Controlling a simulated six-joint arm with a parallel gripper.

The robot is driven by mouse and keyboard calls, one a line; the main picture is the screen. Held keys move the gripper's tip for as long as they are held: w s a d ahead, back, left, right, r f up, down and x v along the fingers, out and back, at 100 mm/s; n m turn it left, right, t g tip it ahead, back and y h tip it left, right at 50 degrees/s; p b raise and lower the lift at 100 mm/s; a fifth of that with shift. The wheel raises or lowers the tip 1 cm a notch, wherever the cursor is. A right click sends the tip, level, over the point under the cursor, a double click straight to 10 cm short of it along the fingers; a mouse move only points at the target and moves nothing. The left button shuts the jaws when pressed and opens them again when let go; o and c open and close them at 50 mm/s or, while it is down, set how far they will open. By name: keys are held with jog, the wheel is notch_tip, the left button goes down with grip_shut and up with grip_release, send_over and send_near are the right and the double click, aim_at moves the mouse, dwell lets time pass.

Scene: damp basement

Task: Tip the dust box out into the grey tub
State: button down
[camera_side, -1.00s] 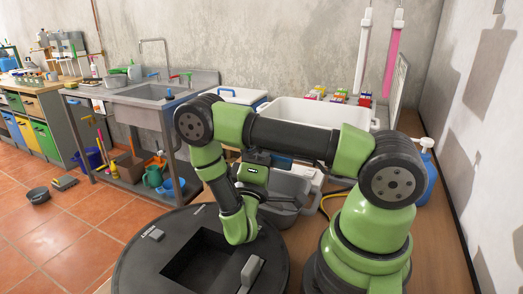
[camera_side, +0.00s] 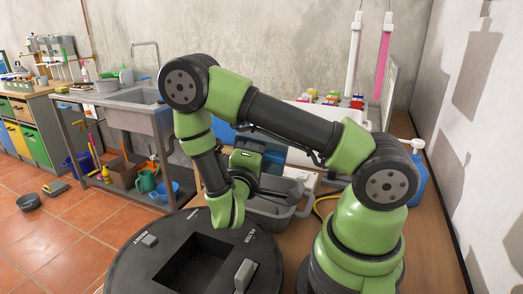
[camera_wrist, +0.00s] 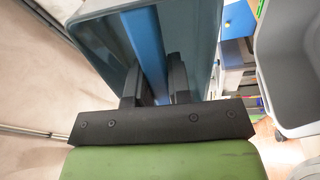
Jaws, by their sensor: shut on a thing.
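My gripper (camera_wrist: 155,88) is shut on a blue upright strip of the dust box (camera_wrist: 100,40), a smoky, see-through blue-grey box. In the side view the dust box (camera_side: 273,154) shows partly behind my wrist, raised above the bench; my fingertips are hidden there. The grey tub (camera_side: 284,212) sits on the bench below and behind my wrist, partly covered by my arm. In the wrist view the grey tub (camera_wrist: 292,118) is at the right edge, apart from the dust box. What the dust box holds cannot be made out.
A round black machine (camera_side: 140,268) with a square opening stands in front. A blue jug (camera_side: 418,178) is at the right near the wall. A white bin and small coloured items (camera_side: 333,97) are behind my arm. A sink (camera_side: 130,97) stands at the left.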

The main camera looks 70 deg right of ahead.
jog(key=y, duration=0.3)
jog(key=shift+r+g+y, duration=0.3)
jog(key=shift+y, duration=0.1)
jog(key=y, duration=0.4)
jog(key=r+g+y, duration=0.1)
jog(key=y, duration=0.1)
jog(key=shift+d, duration=0.1)
jog(key=shift+y, duration=0.9)
jog(key=y, duration=0.3)
jog(key=shift+r+g, duration=0.2)
jog(key=shift+g, duration=0.1)
jog(key=shift+r+g+y, duration=0.15)
jog(key=shift+y, duration=1)
jog(key=shift+r+g+y, duration=0.1)
jog(key=shift+g+y, duration=0.05)
jog(key=shift+y, duration=1)
